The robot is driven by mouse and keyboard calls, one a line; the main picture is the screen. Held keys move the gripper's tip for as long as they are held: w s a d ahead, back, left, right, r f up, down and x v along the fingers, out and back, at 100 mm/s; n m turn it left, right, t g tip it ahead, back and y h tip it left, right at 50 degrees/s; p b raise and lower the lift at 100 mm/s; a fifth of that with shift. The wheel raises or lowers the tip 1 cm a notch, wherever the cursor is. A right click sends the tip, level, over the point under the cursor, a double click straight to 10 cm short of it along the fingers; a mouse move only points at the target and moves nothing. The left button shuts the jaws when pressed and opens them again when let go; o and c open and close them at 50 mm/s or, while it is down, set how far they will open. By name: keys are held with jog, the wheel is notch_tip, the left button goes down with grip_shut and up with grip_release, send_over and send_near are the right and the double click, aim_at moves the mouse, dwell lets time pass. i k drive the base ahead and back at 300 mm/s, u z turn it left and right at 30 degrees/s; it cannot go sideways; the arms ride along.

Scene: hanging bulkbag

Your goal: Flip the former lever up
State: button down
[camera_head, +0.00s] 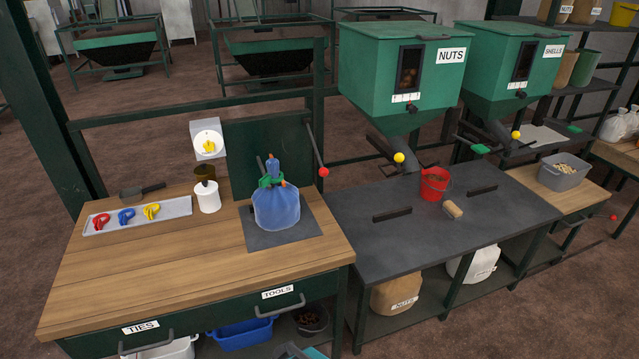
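A lever with a red ball knob (323,172) is mounted on the right side of the dark green upright panel (264,150). Its dark rod slopes down and to the right from the pivot, with the knob at the low end. A blue tied bag (277,208) stands on a dark plate (262,241) in front of that panel, left of the knob. A small grey and teal piece at the bottom edge may be part of my gripper (300,351). It is mostly cut off, well below and apart from the lever, and its fingers cannot be made out.
A tray (140,216) with red, blue and yellow ties lies on the wooden bench, beside a white cylinder (207,197). A red bucket (434,184) stands on the dark table to the right, under the NUTS hopper (400,70). Yellow-knobbed levers (399,158) are near the hopper spouts.

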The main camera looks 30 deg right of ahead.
aim_at(323, 172)
jog(key=k, duration=1.4)
jog(key=u, duration=0.55)
jog(key=i, duration=0.65)
jog(key=u, duration=0.45)
jog(key=i, duration=1.1)
jog(key=z, duration=0.25)
